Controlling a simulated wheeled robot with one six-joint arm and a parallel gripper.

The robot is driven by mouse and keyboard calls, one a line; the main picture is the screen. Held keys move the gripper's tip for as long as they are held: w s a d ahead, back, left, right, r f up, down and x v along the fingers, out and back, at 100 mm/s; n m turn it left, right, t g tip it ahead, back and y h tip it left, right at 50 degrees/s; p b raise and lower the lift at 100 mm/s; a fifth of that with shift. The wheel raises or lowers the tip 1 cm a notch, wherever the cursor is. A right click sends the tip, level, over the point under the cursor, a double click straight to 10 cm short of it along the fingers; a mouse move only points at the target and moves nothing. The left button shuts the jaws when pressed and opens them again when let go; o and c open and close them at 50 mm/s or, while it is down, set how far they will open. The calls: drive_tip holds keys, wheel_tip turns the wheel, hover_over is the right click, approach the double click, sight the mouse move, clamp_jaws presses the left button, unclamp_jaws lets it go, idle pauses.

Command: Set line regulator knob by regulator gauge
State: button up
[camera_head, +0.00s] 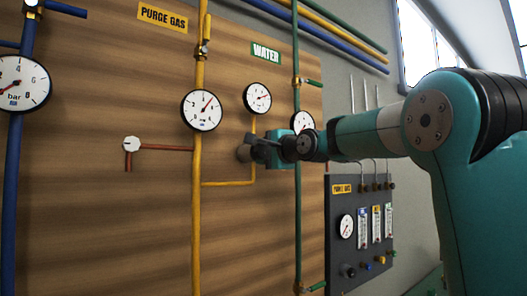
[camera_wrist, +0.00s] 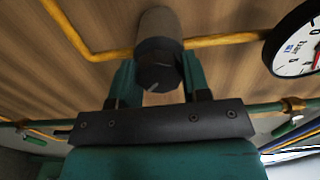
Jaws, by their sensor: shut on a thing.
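The line regulator knob (camera_head: 243,154) is a dark grey cylinder on the yellow piping of the wooden panel. It also shows in the wrist view (camera_wrist: 157,35), with a pale mark line on its dark end face. My gripper (camera_head: 257,150) is shut around the knob, with one teal finger on each side in the wrist view (camera_wrist: 158,80). The regulator gauge (camera_head: 257,98) is a white dial just above the knob; its needle points to the right, but its numbers are too small to read. Part of a gauge dial with a red needle (camera_wrist: 301,45) shows at the wrist view's right edge.
A larger gauge (camera_head: 201,110) sits on the yellow vertical pipe (camera_head: 198,230), left of the knob. A green pipe (camera_head: 298,220) runs behind my arm. A dark panel (camera_head: 340,270) with flowmeters stands lower right.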

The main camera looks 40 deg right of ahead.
drive_tip(key=shift+m, duration=1.1)
drive_tip(key=o, duration=0.9)
drive_tip(key=shift+o, duration=0.2)
drive_tip(key=s+b, duration=0.5)
drive_tip(key=s, duration=1.2)
drive_tip(key=shift+s+d+b, duration=0.2)
drive_tip(key=shift+d+b, duration=0.1)
drive_tip(key=shift+b, duration=0.1)
